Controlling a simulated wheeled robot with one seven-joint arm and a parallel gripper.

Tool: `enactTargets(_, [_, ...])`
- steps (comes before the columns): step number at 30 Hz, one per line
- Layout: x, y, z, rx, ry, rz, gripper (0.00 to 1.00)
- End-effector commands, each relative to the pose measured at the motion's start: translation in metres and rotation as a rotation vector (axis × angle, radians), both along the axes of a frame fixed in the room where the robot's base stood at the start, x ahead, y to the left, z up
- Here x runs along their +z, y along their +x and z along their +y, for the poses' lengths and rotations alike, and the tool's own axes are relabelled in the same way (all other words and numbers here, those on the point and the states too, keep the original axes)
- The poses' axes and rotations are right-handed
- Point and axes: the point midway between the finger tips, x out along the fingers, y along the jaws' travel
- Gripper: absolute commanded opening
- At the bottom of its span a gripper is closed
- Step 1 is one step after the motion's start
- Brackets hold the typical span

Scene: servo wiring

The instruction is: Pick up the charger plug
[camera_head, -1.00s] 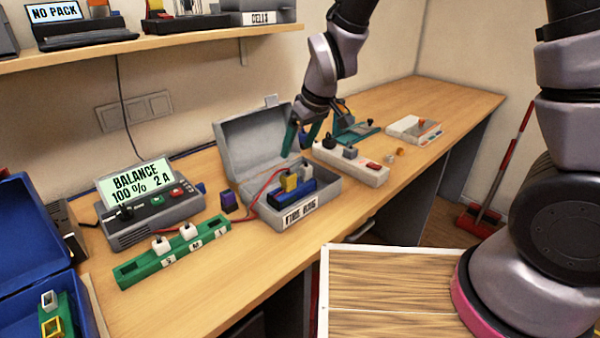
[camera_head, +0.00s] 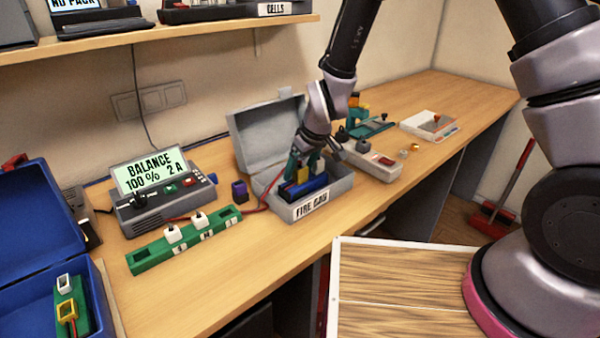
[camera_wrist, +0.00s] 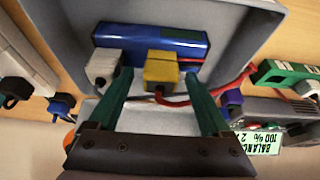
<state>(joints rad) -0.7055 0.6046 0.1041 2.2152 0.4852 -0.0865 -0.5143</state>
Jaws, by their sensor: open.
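No part is labelled as the charger plug. A yellow plug (camera_head: 302,176) with red lead sits in the grey fire bag box (camera_head: 318,208), by a blue battery pack (camera_head: 306,190). In the wrist view the yellow plug (camera_wrist: 161,68) lies between the two teal fingers of my gripper, in front of the blue pack (camera_wrist: 150,38). My gripper (camera_wrist: 157,76) is open, its fingers apart, pointing into the box. A whitish-grey plug (camera_wrist: 103,66) lies just left of the left finger. In the head view my gripper (camera_head: 305,163) hides part of the box.
A charger (camera_head: 160,198) reading "BALANCE 100 % 2 A" stands left, behind a green holder (camera_head: 185,240) with white plugs. A purple block (camera_head: 240,191) is beside the box. The raised lid (camera_head: 268,128) stands behind; a power strip (camera_head: 372,164) is right.

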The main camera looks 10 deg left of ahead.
Motion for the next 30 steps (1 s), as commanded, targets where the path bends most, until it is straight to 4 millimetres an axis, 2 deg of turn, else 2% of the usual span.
enactTargets(5, [0.000,0.000,0.000,0.000,0.001,-0.001,0.82])
enactTargets(6, [0.000,0.000,0.000,0.000,0.001,-0.001,0.79])
enactTargets(11, [0.000,0.000,0.000,0.000,0.001,-0.001,0.17])
enactTargets(12, [0.000,0.000,0.000,0.000,0.001,-0.001,0.02])
enactTargets(22, [0.006,0.001,0.001,0.001,0.001,-0.003,0.00])
enactTargets(26, [0.026,0.001,0.002,0.003,0.004,-0.006,0.00])
enactTargets(30, [0.056,0.000,0.002,0.004,0.005,-0.006,0.00])
